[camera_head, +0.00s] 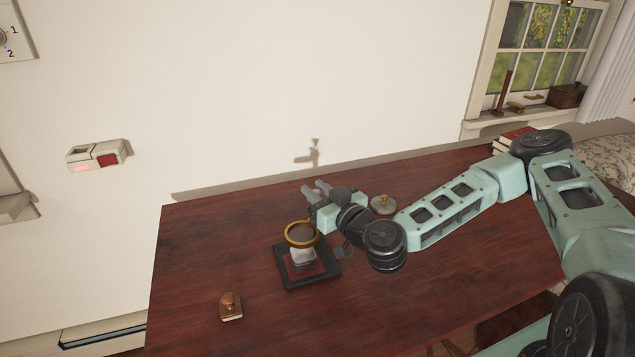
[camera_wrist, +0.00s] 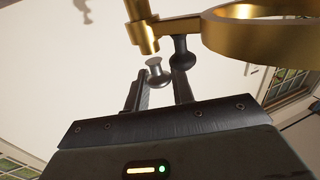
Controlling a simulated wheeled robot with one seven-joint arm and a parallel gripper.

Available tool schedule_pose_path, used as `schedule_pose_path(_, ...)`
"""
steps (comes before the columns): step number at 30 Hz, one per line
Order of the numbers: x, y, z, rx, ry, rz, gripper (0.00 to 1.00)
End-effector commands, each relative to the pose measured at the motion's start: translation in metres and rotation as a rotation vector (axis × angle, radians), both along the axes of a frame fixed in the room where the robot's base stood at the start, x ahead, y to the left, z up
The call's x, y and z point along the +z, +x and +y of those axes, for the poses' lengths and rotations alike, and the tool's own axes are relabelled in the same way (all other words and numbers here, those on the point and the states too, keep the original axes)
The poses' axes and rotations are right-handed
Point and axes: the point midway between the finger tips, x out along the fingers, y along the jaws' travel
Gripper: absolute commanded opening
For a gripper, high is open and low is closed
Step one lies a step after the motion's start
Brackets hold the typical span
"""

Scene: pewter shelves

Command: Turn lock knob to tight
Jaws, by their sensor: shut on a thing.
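A magnifier with a gold ring (camera_head: 302,235) stands over a pale block on a dark square base (camera_head: 315,282) on the table. My gripper (camera_head: 315,190) is just behind and to the right of the ring in the head view. In the wrist view, the gold ring (camera_wrist: 265,35) with its bar and a gold cylinder (camera_wrist: 141,28) is just beyond my fingers (camera_wrist: 165,90). A small silver rounded piece (camera_wrist: 157,72) and a dark one (camera_wrist: 183,55) show by the fingertips. My gripper is shut on the lock knob; the exact contact and the knob's setting are unclear.
A wooden-handled stamp (camera_head: 231,306) lies at the front left of the red-brown table (camera_head: 190,260). A round lid-like thing with a small knob (camera_head: 382,204) sits close to my wrist. The wall (camera_head: 300,90) stands behind the table. The table's left part is mostly clear.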

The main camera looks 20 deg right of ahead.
Motion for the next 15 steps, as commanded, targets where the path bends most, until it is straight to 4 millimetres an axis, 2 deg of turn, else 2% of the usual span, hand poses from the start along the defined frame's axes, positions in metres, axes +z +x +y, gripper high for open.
schedule_pose_path(1,0.0056,-0.0013,0.0049,-0.025,-0.004,0.000,0.02)
schedule_pose_path(15,0.0020,-0.0002,0.0026,-0.338,0.001,0.001,0.02)
